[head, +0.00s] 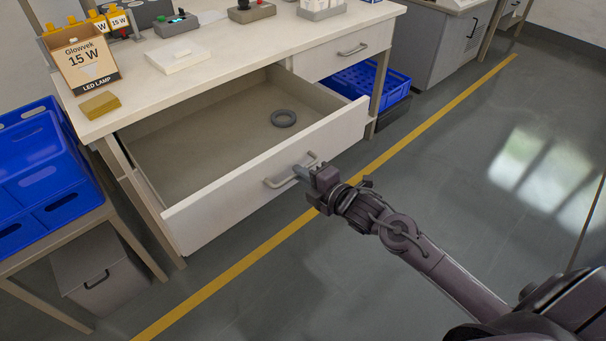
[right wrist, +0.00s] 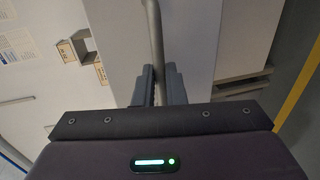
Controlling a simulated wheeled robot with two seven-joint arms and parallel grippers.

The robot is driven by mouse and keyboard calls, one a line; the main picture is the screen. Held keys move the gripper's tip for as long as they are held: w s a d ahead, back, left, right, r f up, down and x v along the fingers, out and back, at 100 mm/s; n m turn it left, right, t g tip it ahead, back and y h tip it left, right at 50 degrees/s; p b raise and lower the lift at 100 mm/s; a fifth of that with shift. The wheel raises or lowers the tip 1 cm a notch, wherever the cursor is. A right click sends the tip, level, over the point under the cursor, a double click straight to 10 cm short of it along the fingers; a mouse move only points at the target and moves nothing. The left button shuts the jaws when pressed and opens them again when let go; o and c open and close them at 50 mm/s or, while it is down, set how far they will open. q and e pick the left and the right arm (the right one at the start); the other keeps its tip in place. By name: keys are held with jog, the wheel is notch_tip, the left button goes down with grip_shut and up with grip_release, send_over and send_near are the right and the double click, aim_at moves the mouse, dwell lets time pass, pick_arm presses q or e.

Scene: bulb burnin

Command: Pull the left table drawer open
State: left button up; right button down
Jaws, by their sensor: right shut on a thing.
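The left table drawer (head: 275,184) stands pulled well out from under the white worktop in the head view. In the right wrist view the handle (right wrist: 155,45) runs down between the two fingers (right wrist: 158,85). My left gripper is in neither view.
The right drawer (head: 345,52) is shut. Blue crates (head: 45,180) stand at the left. The floor in front, with a yellow line (head: 235,270), is clear.

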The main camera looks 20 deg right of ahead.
jog(key=c, duration=1.5)
grip_release()
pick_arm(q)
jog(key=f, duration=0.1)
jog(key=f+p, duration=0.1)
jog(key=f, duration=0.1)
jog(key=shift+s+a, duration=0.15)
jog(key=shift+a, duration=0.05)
pick_arm(e)
jog(key=v, duration=0.7)
jog(key=shift+s+d, duration=0.1)
jog(key=shift+s, duration=0.3)
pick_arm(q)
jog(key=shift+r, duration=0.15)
